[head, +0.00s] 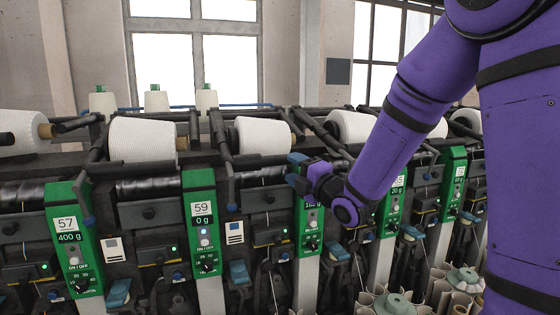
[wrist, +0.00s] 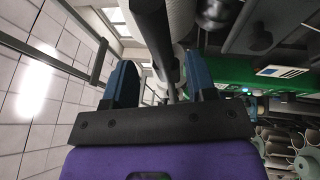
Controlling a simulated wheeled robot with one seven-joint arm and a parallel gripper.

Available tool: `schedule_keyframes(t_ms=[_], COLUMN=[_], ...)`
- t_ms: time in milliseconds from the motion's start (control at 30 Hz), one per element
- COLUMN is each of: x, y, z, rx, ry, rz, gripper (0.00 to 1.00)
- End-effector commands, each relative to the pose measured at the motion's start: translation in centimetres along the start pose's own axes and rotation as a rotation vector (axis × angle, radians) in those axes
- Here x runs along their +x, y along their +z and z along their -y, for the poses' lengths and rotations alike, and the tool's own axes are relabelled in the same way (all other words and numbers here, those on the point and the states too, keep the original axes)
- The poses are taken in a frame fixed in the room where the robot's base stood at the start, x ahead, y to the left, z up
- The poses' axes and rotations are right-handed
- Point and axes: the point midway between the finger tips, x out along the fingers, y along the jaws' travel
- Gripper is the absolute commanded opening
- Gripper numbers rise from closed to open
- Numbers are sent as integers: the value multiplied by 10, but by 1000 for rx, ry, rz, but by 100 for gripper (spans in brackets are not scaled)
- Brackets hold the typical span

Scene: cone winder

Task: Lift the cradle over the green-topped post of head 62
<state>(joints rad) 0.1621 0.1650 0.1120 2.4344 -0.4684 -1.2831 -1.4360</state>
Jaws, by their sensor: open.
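My gripper (head: 298,172) is in front of the top of a green post (head: 311,225) right of the post marked 59. It covers that post's number, so I cannot read whether it says 62. A dark cradle arm (head: 322,133) slopes down to the right behind my gripper, near a white yarn cone (head: 263,135). In the wrist view my gripper (wrist: 161,80) is open, its two blue fingers apart. A dark bar (wrist: 160,45) shows between them; I cannot tell whether it touches either finger. The green post (wrist: 212,75) lies right of the fingers there.
Posts marked 57 (head: 72,240) and 59 (head: 203,225) stand to the left, with more green posts to the right. Another cradle arm (head: 221,140) hangs by post 59. Cone holders and tubes (head: 395,303) stand low at the right.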

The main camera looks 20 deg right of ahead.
Motion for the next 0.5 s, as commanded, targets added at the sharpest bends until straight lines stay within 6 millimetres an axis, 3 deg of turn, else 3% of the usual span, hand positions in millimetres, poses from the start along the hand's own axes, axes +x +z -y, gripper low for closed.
schedule_keyframes(t_ms=[200,500], x=[37,59], y=[-1,0], z=[0,0], rx=[1,1], ry=[1,0], rz=[-1,0], gripper=[52,52])
